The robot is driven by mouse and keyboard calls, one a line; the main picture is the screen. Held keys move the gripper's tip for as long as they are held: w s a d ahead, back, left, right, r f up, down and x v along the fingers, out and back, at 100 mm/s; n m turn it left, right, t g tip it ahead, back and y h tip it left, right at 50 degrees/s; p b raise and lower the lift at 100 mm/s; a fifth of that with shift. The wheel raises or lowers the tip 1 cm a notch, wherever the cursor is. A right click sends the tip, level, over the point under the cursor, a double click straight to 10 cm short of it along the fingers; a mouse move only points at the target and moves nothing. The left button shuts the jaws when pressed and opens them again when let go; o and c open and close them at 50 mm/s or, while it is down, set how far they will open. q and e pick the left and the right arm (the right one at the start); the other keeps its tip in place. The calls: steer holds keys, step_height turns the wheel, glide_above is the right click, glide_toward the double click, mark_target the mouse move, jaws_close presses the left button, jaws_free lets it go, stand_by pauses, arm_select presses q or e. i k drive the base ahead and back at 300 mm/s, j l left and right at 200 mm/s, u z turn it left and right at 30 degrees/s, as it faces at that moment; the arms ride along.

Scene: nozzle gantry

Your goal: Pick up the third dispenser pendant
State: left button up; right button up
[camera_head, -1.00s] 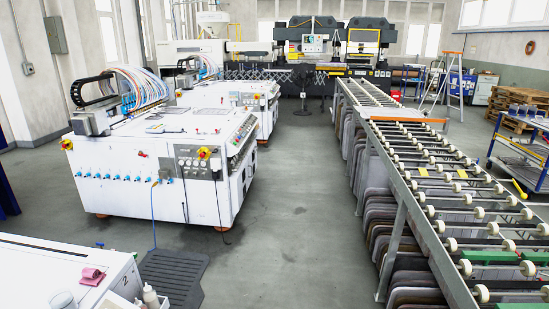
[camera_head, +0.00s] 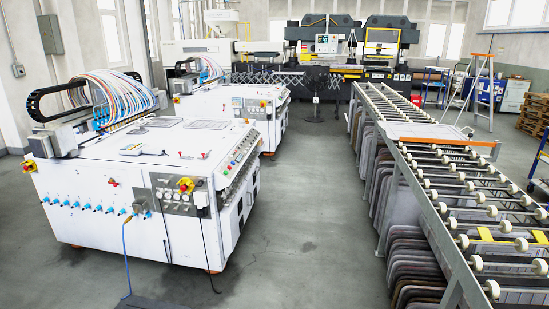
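Two white nozzle machines stand one behind the other on the left, the near one (camera_head: 108,232) and the far one (camera_head: 228,103). Neither of my grippers is in view.
A long roller conveyor (camera_head: 452,200) with grey trays stacked beneath runs along the right. A grey floor aisle (camera_head: 300,215) lies clear between it and the machines. A dark mat's edge (camera_head: 150,303) shows at bottom.

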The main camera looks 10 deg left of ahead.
mark_target(146, 149)
steer(key=i+u, duration=0.25)
steer(key=i, duration=0.35)
steer(key=i+u, duration=0.25)
steer(key=i, duration=0.3)
steer(key=i+l+u, duration=0.3)
steer(key=i, duration=0.3)
steer(key=i+j+u, duration=0.1)
steer(key=i+j, duration=0.15)
steer(key=i, duration=0.25)
steer(key=i+j+u, duration=0.1)
steer(key=i, duration=0.4)
steer(key=i+j+u, duration=0.1)
steer(key=i, duration=0.45)
steer(key=j, duration=0.1)
